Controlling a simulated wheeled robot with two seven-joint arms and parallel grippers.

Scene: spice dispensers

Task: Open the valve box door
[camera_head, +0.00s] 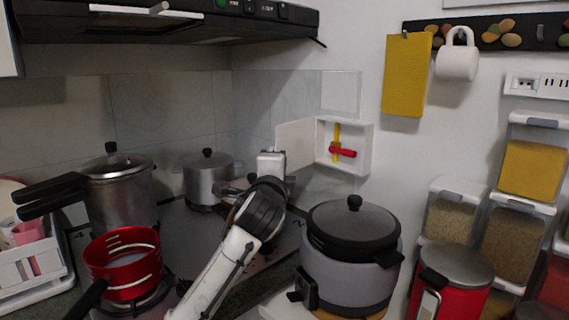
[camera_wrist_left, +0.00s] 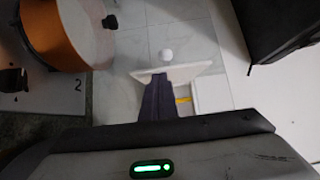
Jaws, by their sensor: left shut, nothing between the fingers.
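The white valve box (camera_head: 366,150) is on the wall in the head view, with a yellow pipe (camera_head: 337,133) and a red valve handle (camera_head: 343,152) inside. Its white door (camera_head: 298,142) stands swung open to the left. My right gripper is out of view.
A grey cooker (camera_head: 345,270) with a black lid stands below the box. A steel pot (camera_head: 208,179), a pressure cooker (camera_head: 117,195) and a red pan (camera_head: 125,265) are to the left. A yellow cloth (camera_head: 406,75) and white mug (camera_head: 457,62) hang at upper right.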

